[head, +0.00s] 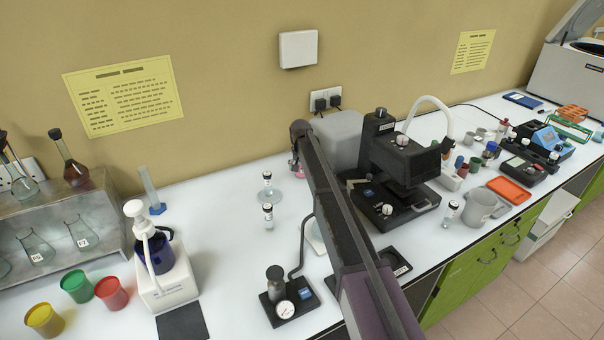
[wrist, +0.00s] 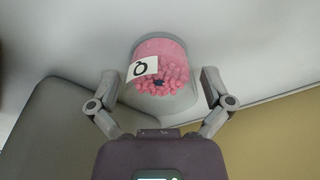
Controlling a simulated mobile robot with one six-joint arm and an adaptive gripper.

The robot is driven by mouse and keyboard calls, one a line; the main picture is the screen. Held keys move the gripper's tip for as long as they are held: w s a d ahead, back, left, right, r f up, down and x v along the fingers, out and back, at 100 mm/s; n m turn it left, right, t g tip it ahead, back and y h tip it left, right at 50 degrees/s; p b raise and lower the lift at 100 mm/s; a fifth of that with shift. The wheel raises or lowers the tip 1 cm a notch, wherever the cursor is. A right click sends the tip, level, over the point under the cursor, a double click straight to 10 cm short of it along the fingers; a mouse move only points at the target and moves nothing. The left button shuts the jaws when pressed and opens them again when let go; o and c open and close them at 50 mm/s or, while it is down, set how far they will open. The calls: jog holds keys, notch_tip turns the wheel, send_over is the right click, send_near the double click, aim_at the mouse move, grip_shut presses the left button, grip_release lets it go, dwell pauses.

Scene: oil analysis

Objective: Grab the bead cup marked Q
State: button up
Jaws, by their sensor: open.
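The bead cup marked Q (wrist: 152,50) shows in the wrist view as a clear cup of pink beads with a white label. The label looks turned on its side. My gripper (wrist: 160,78) is open, with one finger on each side of the cup; gaps show between the fingers and the cup. In the head view a small pink part of what looks like this cup (head: 296,168) shows beside my arm, near the wall. My arm hides the rest of it and most of my gripper.
A grey box (head: 338,140) stands close to the right of the cup in the head view. A black press-like instrument (head: 400,165) is farther right. White bench is free to the left.

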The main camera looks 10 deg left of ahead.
dwell(0.3)
jog(key=c, duration=1.1)
jog(key=shift+r, duration=0.15)
notch_tip(320, 180, up, 3)
jog(key=p, duration=0.3)
jog(key=shift+r+p, duration=0.2)
jog(key=shift+p, duration=0.15)
jog(key=s+d, duration=0.1)
jog(key=s, duration=0.4)
jog(key=s+d+r+p, duration=0.1)
jog(key=s, duration=0.4)
jog(key=s+d, duration=0.1)
jog(key=s, duration=0.4)
jog(key=shift+s+r, duration=0.15)
jog(key=shift+s, duration=0.25)
